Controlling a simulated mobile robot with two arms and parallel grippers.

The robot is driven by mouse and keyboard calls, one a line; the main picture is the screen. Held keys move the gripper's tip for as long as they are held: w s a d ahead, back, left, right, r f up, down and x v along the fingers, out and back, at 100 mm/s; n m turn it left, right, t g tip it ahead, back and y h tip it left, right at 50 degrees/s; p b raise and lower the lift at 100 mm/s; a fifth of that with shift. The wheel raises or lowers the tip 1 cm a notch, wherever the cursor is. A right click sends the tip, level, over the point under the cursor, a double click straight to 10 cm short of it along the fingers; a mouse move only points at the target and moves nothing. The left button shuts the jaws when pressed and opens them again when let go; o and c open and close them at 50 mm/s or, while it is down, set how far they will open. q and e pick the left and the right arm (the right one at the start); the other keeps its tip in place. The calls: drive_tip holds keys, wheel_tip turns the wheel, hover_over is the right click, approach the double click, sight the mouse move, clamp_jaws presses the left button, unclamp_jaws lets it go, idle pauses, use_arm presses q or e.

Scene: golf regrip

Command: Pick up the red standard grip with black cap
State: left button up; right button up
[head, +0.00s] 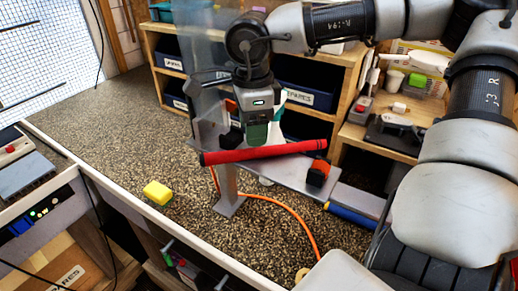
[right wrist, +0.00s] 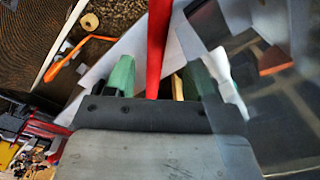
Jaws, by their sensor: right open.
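The red grip (head: 265,153) lies nearly level across a grey plate (head: 285,174), over the bench. My right gripper (head: 257,142) points down from above, at or just over the middle of the grip. In the right wrist view, the red grip (right wrist: 158,42) runs between the two green fingertips, with gaps on both sides. The right gripper is open; whether a finger touches the grip cannot be told. The lower part of the grip is hidden by the gripper body in that view. My left gripper is not in view.
A black and orange block (head: 318,173) stands at the plate's right end. A clear panel (head: 200,60) rises behind the gripper. An orange hose (head: 300,222) curves over the speckled bench, and a yellow block (head: 157,192) sits left. Shelves with dark bins stand behind.

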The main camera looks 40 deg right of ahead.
sight(259, 148)
drive_tip(key=f, duration=0.1)
drive_tip(key=f+p, duration=0.1)
drive_tip(key=f, duration=0.1)
drive_tip(key=s+d+f+p, duration=0.1)
drive_tip(key=shift+f, duration=0.25)
drive_tip(key=shift+a+f, duration=0.1)
drive_tip(key=shift+f, duration=0.25)
drive_tip(key=shift+w, duration=0.1)
drive_tip(key=shift+c, duration=0.3)
drive_tip(key=c, duration=0.9)
drive_tip(key=shift+r, duration=0.1)
